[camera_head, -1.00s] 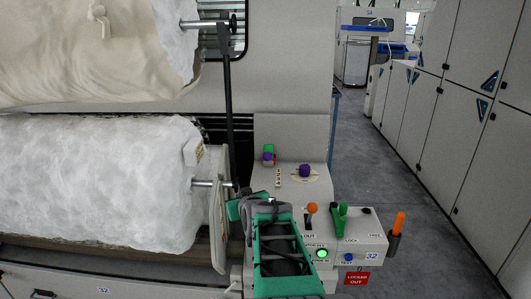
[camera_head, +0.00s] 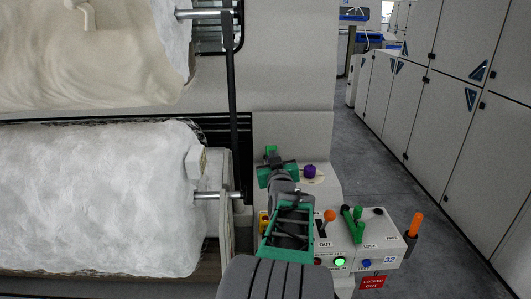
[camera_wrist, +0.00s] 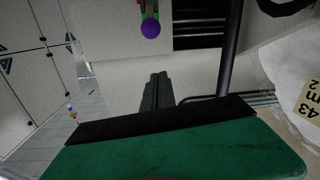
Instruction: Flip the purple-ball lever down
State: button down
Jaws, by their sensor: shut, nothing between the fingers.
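The purple-ball lever shows in the wrist view as a purple ball (camera_wrist: 151,29) on a small mount with green and red parts, near the top edge. In the head view my gripper hides the ball, and only a green part of its mount (camera_head: 270,149) shows above the gripper. My gripper (camera_head: 276,161) is at the machine's side panel, in front of that mount. In the wrist view my gripper's black fingers (camera_wrist: 157,80) are closed together and empty, with a visible gap in the picture between them and the ball.
A purple knob (camera_head: 310,171) stands on a plate right of my gripper. A control box (camera_head: 375,235) holds an orange-ball lever (camera_head: 330,215), a green lever (camera_head: 356,223) and a lit green button (camera_head: 340,261). A white fibre roll (camera_head: 100,200) lies left. The aisle (camera_head: 365,170) is clear.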

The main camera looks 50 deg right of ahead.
jog(key=p+x, duration=0.2)
jog(key=x, duration=0.6)
jog(key=shift+w+d+p, duration=0.3)
jog(key=shift+w+d+f, duration=0.2)
jog(key=shift+w+d, duration=0.25)
jog(key=shift+s+a+f+p, duration=0.15)
jog(key=shift+s+f+p, duration=0.15)
jog(key=shift+f, duration=0.25)
jog(key=shift+s+a+f+p, duration=0.1)
jog(key=shift+s+f+p, duration=0.2)
jog(key=shift+f, duration=0.3)
jog(key=shift+s+a+f, duration=0.15)
jog(key=shift+f, duration=0.4)
